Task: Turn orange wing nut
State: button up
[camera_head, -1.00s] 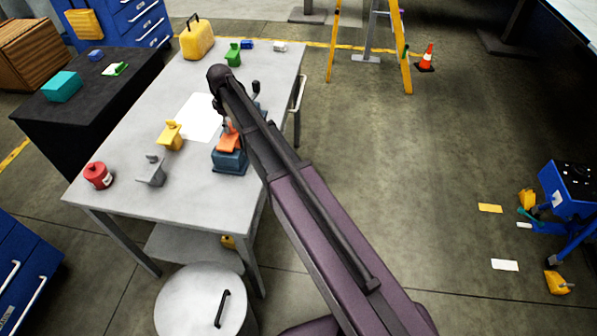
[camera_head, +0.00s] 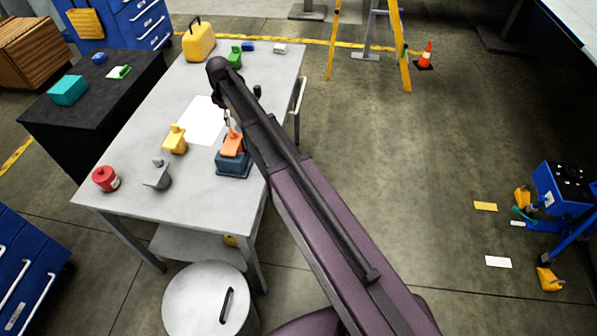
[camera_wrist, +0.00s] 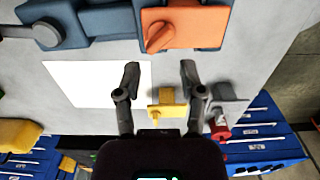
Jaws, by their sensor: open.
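The orange wing nut (camera_wrist: 160,37) sits on an orange block (camera_wrist: 205,25) at the top of the wrist view. In the head view, the orange block (camera_head: 233,145) is on a dark blue jig (camera_head: 233,168) at the table's near right, with the wing nut (camera_head: 234,131) on its top. My gripper (camera_wrist: 160,70) is open and empty, its two fingers apart, below the wing nut in the wrist picture. In the head view my arm hides most of the gripper and part of the jig.
A round lidded drum (camera_head: 195,300) stands at the front. Floor to the right is largely open.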

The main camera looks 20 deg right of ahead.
jog(key=shift+r+p, duration=3.8)
jog(key=shift+r, duration=0.25)
jog(key=s+d+f+m+b, duration=0.6)
jog(key=s+d+f+b, duration=0.1)
jog(key=s, duration=0.5)
jog(key=s+d+f+m+b, duration=0.6)
jog(key=s+d+f+b, duration=0.2)
jog(key=s+d, duration=0.2)
jog(key=shift+s+f+b, duration=0.3)
jog(key=shift+s+b, duration=0.05)
jog(key=shift+s, duration=1)
jog(key=shift+d, duration=0.1)
notch_tip(320, 180, up, 16)
jog(key=f+n+p, duration=0.1)
jog(key=n+p, duration=0.1)
jog(key=p, duration=1.4)
send_over(233, 130)
jog(key=shift+w+r, duration=0.15)
jog(key=shift+r, duration=0.05)
jog(key=shift+f+b, duration=0.1)
jog(key=shift+b, duration=0.25)
notch_tip(233, 130, down, 14)
jog(key=b, duration=1.3)
jog(key=shift+r+b, duration=0.2)
jog(key=shift+b, duration=0.1)
